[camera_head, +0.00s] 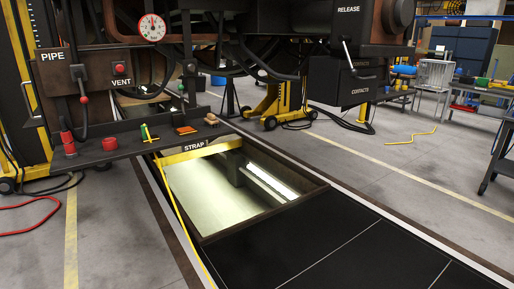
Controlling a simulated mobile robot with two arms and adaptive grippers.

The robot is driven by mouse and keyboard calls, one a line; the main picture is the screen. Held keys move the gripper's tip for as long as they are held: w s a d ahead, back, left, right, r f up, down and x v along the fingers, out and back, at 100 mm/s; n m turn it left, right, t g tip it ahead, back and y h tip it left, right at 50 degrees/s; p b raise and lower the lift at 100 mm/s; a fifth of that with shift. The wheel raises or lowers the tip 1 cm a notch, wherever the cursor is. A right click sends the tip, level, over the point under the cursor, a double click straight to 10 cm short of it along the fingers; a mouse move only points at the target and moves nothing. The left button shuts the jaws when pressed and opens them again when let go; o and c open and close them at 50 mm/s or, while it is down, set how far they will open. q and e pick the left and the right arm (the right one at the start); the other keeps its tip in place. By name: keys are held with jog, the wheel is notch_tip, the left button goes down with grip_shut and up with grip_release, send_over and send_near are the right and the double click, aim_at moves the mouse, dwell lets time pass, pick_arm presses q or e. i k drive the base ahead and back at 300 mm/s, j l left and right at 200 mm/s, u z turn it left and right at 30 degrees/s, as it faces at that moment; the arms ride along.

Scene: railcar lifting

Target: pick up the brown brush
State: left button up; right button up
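A small brown object that looks like the brush (211,119) lies at the right end of the dark shelf (112,150) under the railcar, just above the yellow strap bar. It is small in view, so its bristles cannot be made out. Neither of my grippers shows in the head view, and nothing is touching the brush.
An orange-topped item (186,130), a green-and-yellow item (149,134) and a red fitting (68,143) share the shelf. A yellow strap (176,205) trails down. Black floor panels (320,245) lie in front.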

aim_at(210, 121)
jog(key=i+l, duration=0.1)
jog(key=i, duration=0.3)
jog(key=i+l+u, duration=0.1)
jog(key=i, duration=0.35)
jog(key=i+l, duration=0.1)
jog(key=i, duration=0.3)
jog(key=u, duration=0.05)
